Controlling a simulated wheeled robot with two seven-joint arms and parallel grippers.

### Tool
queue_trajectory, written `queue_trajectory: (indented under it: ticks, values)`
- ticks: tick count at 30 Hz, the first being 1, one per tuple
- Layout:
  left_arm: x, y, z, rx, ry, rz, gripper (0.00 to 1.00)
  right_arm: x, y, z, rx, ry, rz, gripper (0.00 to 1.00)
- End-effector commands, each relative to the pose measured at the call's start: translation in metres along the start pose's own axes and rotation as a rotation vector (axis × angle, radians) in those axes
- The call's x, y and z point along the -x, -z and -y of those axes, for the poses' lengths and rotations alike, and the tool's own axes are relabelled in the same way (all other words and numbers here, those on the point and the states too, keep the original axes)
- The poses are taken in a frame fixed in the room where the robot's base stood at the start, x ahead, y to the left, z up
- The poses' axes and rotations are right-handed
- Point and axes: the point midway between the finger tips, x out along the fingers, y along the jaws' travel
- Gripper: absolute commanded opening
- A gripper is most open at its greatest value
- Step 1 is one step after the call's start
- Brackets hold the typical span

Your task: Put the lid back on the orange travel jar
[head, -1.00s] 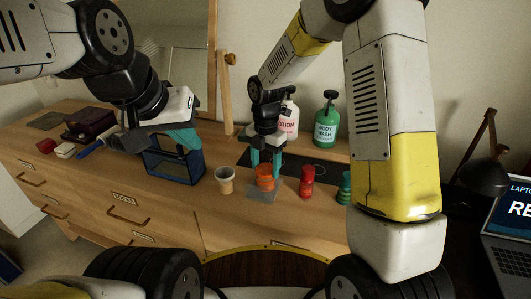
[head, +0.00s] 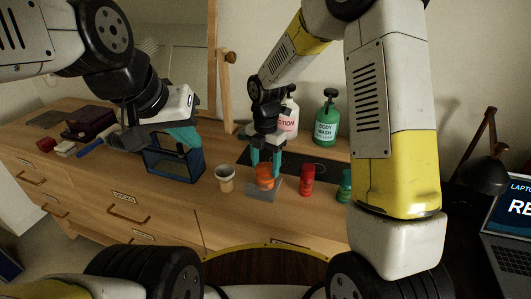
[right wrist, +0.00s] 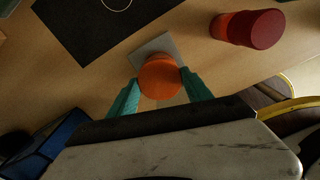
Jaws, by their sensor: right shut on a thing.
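The orange travel jar (head: 265,184) stands upright on the wooden top, on or beside a small grey square. My right gripper (head: 266,164) comes down from above, its teal fingers on either side of the orange lid (head: 265,170). It is shut on the lid, which sits at the jar's top; I cannot tell whether it is seated. In the right wrist view the round orange lid (right wrist: 160,77) fills the space between the fingertips and hides the jar. My left gripper (head: 184,137) hangs above the blue basket; its finger opening is not clear.
A beige cup (head: 225,178) stands left of the jar, a red bottle (head: 306,180) right. The blue mesh basket (head: 178,165) is further left. Lotion (head: 289,120) and body wash (head: 326,120) bottles stand behind. A dark mat (right wrist: 95,25) lies behind the jar.

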Motion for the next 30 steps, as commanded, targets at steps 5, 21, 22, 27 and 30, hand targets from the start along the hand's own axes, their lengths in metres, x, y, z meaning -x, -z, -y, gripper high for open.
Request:
queue_trajectory:
  ticks: [5,21,22,27,30]
  values:
    - [0.0,0.0,0.0,0.0,0.0,0.0,0.0,-0.0016,-0.0001,0.0001,-0.001,0.0,0.0,0.2]
    - [0.0,0.0,0.0,0.0,0.0,0.0,0.0,-0.0082,-0.0005,0.0003,-0.001,0.0,0.0,0.2]
    - [0.0,0.0,0.0,0.0,0.0,0.0,0.0,-0.0082,-0.0005,0.0003,-0.001,0.0,0.0,0.2]
    - [0.0,0.0,0.0,0.0,0.0,0.0,0.0,-0.0082,-0.0004,0.0003,-0.001,0.0,0.0,0.2]
    - [0.0,0.0,0.0,0.0,0.0,0.0,0.0,-0.0084,-0.0004,0.0003,-0.001,0.0,0.0,0.2]
